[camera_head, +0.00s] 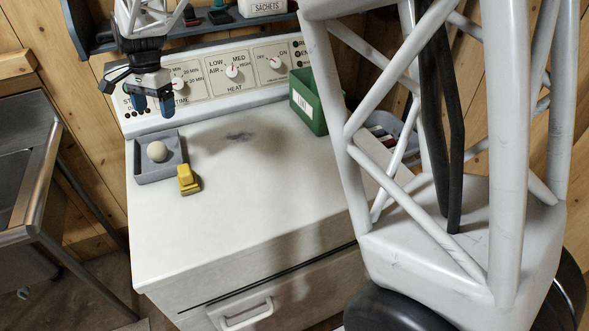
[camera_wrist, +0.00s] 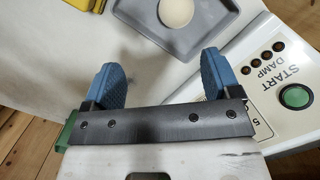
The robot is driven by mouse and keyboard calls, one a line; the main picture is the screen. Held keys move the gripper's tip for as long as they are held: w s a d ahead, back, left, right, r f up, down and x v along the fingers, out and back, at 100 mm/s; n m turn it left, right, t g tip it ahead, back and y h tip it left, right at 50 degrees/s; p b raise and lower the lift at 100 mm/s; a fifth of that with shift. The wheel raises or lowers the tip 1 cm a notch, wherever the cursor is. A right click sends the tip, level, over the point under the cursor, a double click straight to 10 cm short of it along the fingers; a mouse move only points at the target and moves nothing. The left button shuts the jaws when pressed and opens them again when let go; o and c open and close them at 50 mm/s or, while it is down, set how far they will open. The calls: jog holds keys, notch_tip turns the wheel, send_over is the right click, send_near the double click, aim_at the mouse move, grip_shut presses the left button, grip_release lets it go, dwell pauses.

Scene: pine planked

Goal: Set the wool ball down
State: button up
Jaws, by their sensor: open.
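The wool ball (camera_head: 157,151), round and off-white, rests in a shallow grey tray (camera_head: 172,172) at the left rear of the white machine top. It also shows in the wrist view (camera_wrist: 176,12), cut by the top edge, with the grey tray (camera_wrist: 222,38) around it. My gripper (camera_head: 152,106) is above and behind the tray, near the control panel. Its blue fingers stand apart in the wrist view (camera_wrist: 165,82), with nothing between them. The ball lies beyond the fingertips, clear of them.
A yellow object (camera_head: 188,180) stands beside the tray's right front corner. A green box (camera_head: 308,103) and a grey bin (camera_head: 395,130) are at the right rear. The control panel (camera_head: 215,73) rises behind. The middle of the white top (camera_head: 250,205) is clear.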

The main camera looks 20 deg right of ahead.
jog(key=s+d+r+n+t, duration=0.1)
jog(key=s+d+r+n, duration=0.15)
jog(key=s+d, duration=0.55)
jog(key=s+d+r+n+t, duration=0.1)
jog(key=s+d+r+n, duration=0.15)
jog(key=s+d, duration=0.6)
jog(key=s+d+f+n, duration=0.1)
jog(key=s+d+n, duration=0.1)
jog(key=s, duration=0.9)
jog(key=s+d+f+n+t+h, duration=0.1)
jog(key=s+d+f, duration=0.1)
jog(key=s, duration=0.8)
jog(key=shift+s+d+f+n+t, duration=0.2)
jog(key=shift+s+d+n+t, duration=0.1)
jog(key=shift+s+d+n, duration=0.15)
